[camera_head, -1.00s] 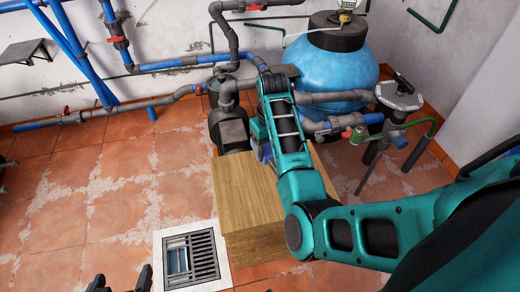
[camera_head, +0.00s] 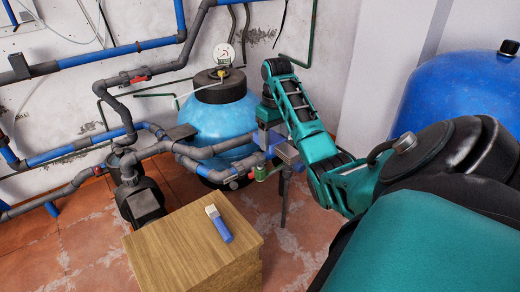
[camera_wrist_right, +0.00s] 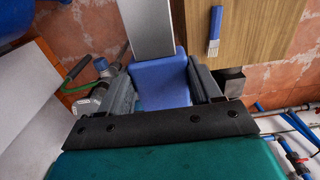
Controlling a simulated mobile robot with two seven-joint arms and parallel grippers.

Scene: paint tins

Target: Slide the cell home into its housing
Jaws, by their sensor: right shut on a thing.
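My right gripper (camera_head: 270,137) is raised beside the blue tank, to the right of and beyond the wooden box. In the right wrist view, its two grey fingers (camera_wrist_right: 162,82) are shut on a blue block (camera_wrist_right: 160,90) with a long flat light grey part (camera_wrist_right: 149,28) reaching away from the fingers. This held piece may be the cell; its grey part also shows in the head view (camera_head: 288,153). I cannot pick out a housing for it. My left gripper is not in view.
A wooden box (camera_head: 165,245) stands on the tiled floor, with a blue-handled brush (camera_head: 218,223) lying on top. A light-blue tank (camera_head: 215,120), a dark pump (camera_head: 140,203) and pipes (camera_head: 60,152) crowd the wall. A larger blue tank (camera_head: 450,95) stands at right.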

